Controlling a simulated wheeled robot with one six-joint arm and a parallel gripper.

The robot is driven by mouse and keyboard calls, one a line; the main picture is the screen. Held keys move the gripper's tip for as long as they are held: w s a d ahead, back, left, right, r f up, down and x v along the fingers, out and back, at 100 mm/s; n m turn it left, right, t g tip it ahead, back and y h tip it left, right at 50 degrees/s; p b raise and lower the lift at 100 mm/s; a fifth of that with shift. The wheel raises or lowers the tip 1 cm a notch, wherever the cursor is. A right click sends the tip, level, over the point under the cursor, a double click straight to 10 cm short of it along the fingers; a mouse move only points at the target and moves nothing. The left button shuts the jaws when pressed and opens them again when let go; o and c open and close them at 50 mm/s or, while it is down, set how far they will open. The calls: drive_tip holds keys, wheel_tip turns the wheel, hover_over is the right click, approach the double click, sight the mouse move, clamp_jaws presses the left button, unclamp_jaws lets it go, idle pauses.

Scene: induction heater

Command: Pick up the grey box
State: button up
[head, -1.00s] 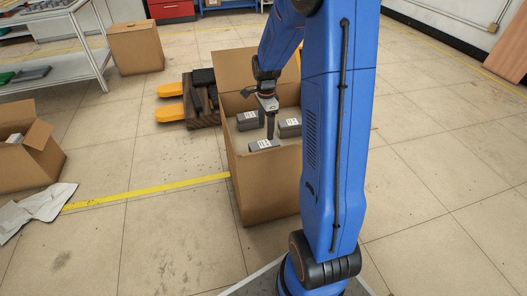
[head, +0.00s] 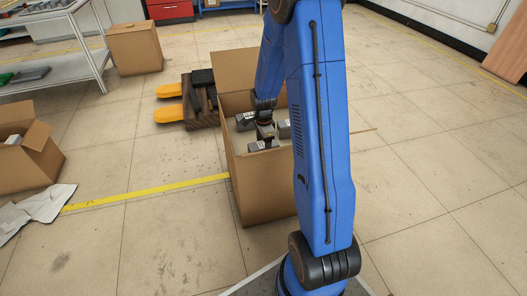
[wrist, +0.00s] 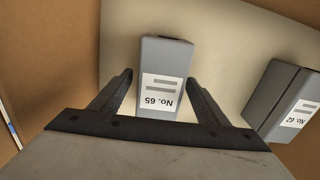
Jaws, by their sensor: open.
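A grey box labelled "No. 65" (wrist: 163,80) lies in the middle of the wrist view, inside a tall open cardboard box (head: 262,190). My gripper (wrist: 157,92) is open, with one finger on each side of the grey box's labelled end and a small gap visible on both sides. In the head view my gripper (head: 265,140) is down inside the cardboard box, and its fingertips are partly hidden there. A second grey box labelled "No. 62" (wrist: 288,98) lies to the right in the wrist view. Another grey box (head: 246,119) shows at the back left of the cardboard box.
The cardboard walls (wrist: 35,70) surround my gripper closely. A pallet with yellow forks (head: 200,100) stands behind left. Another open carton (head: 32,150) and a metal shelf table (head: 60,60) stand at the left. The floor at the right is clear.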

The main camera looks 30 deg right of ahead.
drive_tip(key=shift+f, duration=0.35)
drive_tip(key=c, duration=1.4)
